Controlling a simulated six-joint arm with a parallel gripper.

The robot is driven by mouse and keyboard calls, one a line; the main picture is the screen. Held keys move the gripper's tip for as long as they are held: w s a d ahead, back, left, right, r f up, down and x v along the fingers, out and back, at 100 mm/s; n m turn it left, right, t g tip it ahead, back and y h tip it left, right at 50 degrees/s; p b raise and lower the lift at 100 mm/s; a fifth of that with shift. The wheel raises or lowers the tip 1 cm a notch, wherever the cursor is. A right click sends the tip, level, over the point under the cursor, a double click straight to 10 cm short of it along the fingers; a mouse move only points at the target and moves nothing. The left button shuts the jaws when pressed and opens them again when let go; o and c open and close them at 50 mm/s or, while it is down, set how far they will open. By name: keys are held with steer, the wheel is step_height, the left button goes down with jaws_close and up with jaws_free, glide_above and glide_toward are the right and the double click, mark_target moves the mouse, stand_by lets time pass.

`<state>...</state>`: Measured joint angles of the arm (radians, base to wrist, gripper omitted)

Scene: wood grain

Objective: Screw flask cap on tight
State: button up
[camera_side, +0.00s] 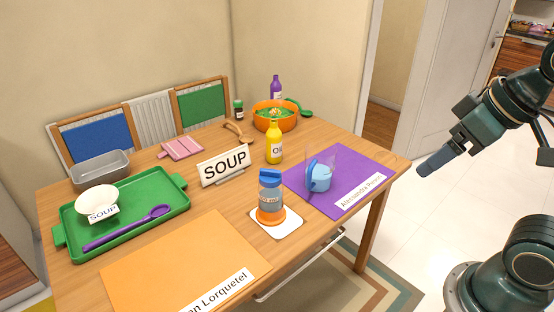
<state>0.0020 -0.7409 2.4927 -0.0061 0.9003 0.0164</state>
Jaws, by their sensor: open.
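The flask (270,200) stands upright on a white square coaster (289,229) near the table's front edge. It has a grey, see-through body with a label and an orange base. A blue cap (270,175) sits on its top; I cannot tell how tightly it is seated. My gripper (428,167) is off the table's right side, well to the right of the flask and above the floor. It is open, touches nothing, and its fingers point down and left. Its far finger is hard to make out.
A clear jug with blue contents (319,178) stands on a purple mat (352,190) between flask and gripper. A yellow bottle (274,146) and a SOUP sign (223,167) stand behind. An orange mat (180,265) and green tray (150,220) lie left.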

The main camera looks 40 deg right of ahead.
steer(key=w+a+r+m+g+y, duration=0.1)
steer(key=w+a+r+m, duration=0.15)
steer(key=w+m, duration=0.45)
steer(key=m+g+y, duration=0.3)
steer(key=m, duration=1.1)
glide_above(273, 170)
steer(key=s+d, duration=0.1)
steer(key=d, duration=0.4)
step_height(273, 170, down, 12)
steer(key=shift+s+d+f, duration=0.1)
steer(key=shift+d+f, duration=0.05)
steer(key=shift+f, duration=0.05)
steer(key=shift+x, duration=6.9)
steer(key=shift+s, duration=0.2)
steer(key=shift+c, duration=0.4)
